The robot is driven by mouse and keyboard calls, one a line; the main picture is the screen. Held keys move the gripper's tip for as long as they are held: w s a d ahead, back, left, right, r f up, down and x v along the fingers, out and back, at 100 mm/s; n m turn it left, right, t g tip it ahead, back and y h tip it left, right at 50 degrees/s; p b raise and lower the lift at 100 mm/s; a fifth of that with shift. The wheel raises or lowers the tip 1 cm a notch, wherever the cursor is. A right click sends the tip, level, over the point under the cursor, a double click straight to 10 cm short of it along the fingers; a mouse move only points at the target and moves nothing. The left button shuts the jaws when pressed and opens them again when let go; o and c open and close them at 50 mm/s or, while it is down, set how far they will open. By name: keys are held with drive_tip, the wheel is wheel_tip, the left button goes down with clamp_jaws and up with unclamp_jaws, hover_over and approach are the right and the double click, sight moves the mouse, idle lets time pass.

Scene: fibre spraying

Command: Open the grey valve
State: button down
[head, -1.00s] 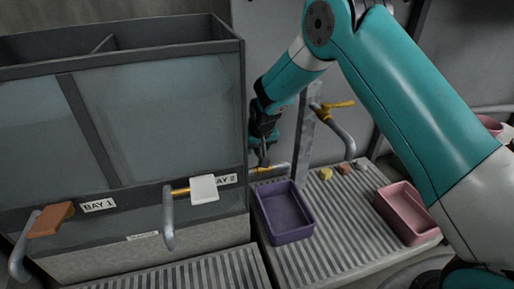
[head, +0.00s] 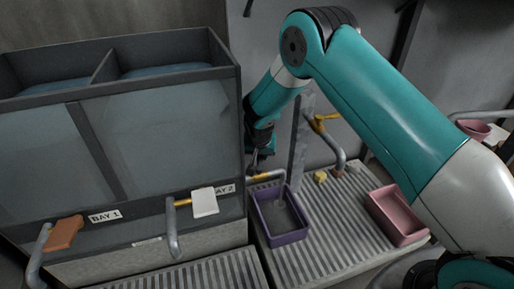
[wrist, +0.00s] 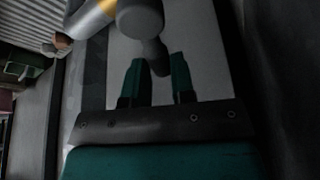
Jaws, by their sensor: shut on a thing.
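The grey valve shows in the wrist view as a grey, rounded handle (wrist: 153,50) near a yellow collar. Its end lies between the fingers of my gripper (wrist: 160,72), which is shut on it. In the head view my gripper (head: 257,168) is at the right corner of the tank, beside a grey spout (head: 268,177) with a yellow stem; the handle itself is mostly hidden there. The spout hangs over a purple bin (head: 283,238). The bin's inside looks grey, and a thin pale streak under the spout looks like a stream.
A two-bay tank (head: 150,115) fills the left, with an orange-brown valve handle (head: 64,233) and a white one (head: 204,201). A yellow-handled tap (head: 325,120) stands behind the ribbed drainboard (head: 335,225). A pink bin (head: 396,214) sits at its right.

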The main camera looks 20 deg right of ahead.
sight(260, 157)
drive_tip(key=c, duration=1)
unclamp_jaws()
drive_tip(key=shift+o, duration=0.2)
drive_tip(key=shift+r, duration=0.1)
wheel_tip(260, 157, up, 20)
drive_tip(key=p, duration=0.9)
